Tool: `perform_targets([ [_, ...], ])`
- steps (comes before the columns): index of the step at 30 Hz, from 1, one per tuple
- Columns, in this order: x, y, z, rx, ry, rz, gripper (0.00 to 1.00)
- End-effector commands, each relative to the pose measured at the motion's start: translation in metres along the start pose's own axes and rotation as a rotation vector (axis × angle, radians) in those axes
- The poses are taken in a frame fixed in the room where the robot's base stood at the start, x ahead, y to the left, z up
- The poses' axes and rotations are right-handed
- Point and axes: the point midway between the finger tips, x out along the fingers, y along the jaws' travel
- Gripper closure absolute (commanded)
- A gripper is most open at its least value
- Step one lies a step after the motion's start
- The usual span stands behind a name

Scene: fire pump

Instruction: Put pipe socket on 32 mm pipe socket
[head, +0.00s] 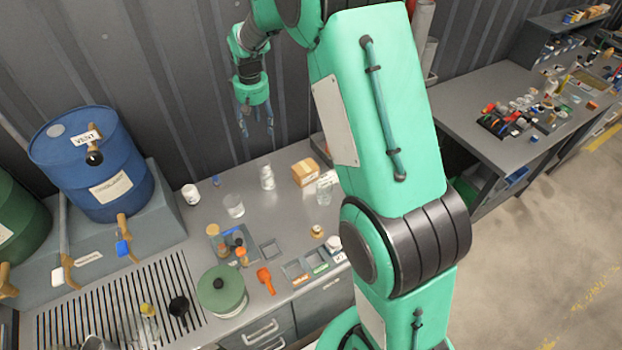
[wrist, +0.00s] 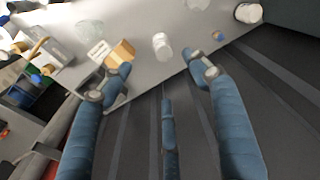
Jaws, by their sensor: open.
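My gripper (head: 257,136) hangs fingers-down near the corrugated wall, above the back of the grey counter. Its blue fingers are spread, with nothing between them; they also show in the wrist view (wrist: 157,80). I cannot make out which thing is the pipe socket or the 32 mm pipe socket. A small blue and orange piece (head: 215,180) stands by the counter's back edge and shows in the wrist view (wrist: 217,35), just beyond the right finger. Shallow square trays (head: 296,268) with coloured labels lie at the counter front; their labels are too small to read.
A white bottle (head: 267,178), a cardboard box (head: 305,172) and a glass beaker (head: 234,206) stand on the counter (head: 225,275). A green lidded pot (head: 222,290) and an orange tool (head: 265,281) are in front. A blue drum (head: 92,165) stands left.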

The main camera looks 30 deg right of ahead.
Motion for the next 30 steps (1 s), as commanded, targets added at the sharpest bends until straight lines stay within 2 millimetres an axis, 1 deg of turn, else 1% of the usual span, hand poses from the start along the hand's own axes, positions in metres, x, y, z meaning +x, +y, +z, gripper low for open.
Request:
perform_targets([
  [1, -0.019, -0.003, 0.008, 0.003, 0.014, 0.002, 0.39],
  [3, -0.041, -0.008, 0.02, 0.009, 0.029, 0.005, 0.39],
  [8, -0.087, -0.018, 0.048, 0.021, 0.064, 0.009, 0.39],
  [12, -0.123, -0.027, 0.076, 0.033, 0.095, 0.013, 0.39],
  [17, -0.159, -0.038, 0.112, 0.044, 0.129, 0.016, 0.39],
  [21, -0.188, -0.047, 0.145, 0.057, 0.161, 0.018, 0.39],
  [26, -0.214, -0.057, 0.184, 0.068, 0.195, 0.019, 0.39],
  [30, -0.233, -0.067, 0.219, 0.08, 0.227, 0.02, 0.39],
])
